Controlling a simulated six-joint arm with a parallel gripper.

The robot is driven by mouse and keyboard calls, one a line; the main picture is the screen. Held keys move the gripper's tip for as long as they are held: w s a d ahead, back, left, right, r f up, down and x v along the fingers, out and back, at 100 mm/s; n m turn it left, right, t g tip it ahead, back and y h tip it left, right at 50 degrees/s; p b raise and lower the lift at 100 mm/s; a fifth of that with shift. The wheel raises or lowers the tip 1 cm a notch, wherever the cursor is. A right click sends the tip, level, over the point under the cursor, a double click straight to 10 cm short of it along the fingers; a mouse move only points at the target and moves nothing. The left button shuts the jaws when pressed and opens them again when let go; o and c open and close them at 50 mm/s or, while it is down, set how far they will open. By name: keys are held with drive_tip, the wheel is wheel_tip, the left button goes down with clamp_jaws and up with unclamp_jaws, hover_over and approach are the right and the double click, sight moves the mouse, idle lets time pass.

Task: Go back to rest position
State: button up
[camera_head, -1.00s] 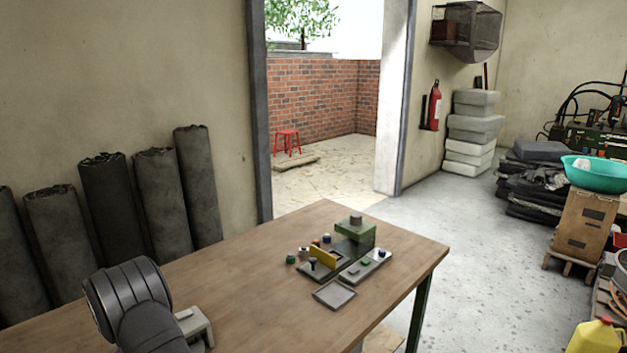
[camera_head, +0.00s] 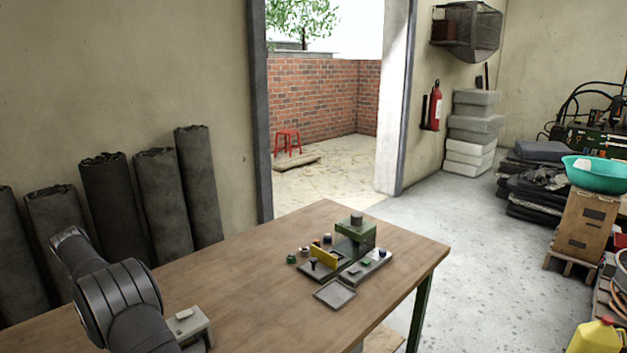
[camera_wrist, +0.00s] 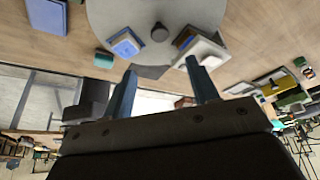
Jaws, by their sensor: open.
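In the wrist view, my gripper (camera_wrist: 161,72) is open, with its two blue-grey fingers apart and nothing between them. In the head view, my dark grey arm rises at the front left edge of the wooden table (camera_head: 240,275). A link of it points up and left toward the wall. The fingers cannot be made out in the head view. My arm is well to the left of the green press-like fixture (camera_head: 357,233) and the small parts around it.
A small pale block-like device (camera_head: 187,322) stands right beside my arm. Dark sheet rolls (camera_head: 160,205) lean on the wall behind. The table's middle is clear.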

drive_tip(key=v, duration=0.5)
drive_tip(key=x, duration=1.7)
drive_tip(key=shift+d+f, duration=0.2)
drive_tip(key=n+t, duration=0.1)
drive_tip(key=n, duration=0.2)
drive_tip(key=shift+s+f+n, duration=0.1)
drive_tip(key=shift+s+n, duration=0.05)
drive_tip(key=shift+n, duration=0.25)
drive_tip(key=n+t, duration=0.1)
drive_tip(key=n, duration=0.1)
drive_tip(key=n+t, duration=0.1)
drive_tip(key=n, duration=0.1)
drive_tip(key=shift+s+d+y, duration=0.1)
drive_tip(key=shift+s+y, duration=0.05)
drive_tip(key=shift+y, duration=0.25)
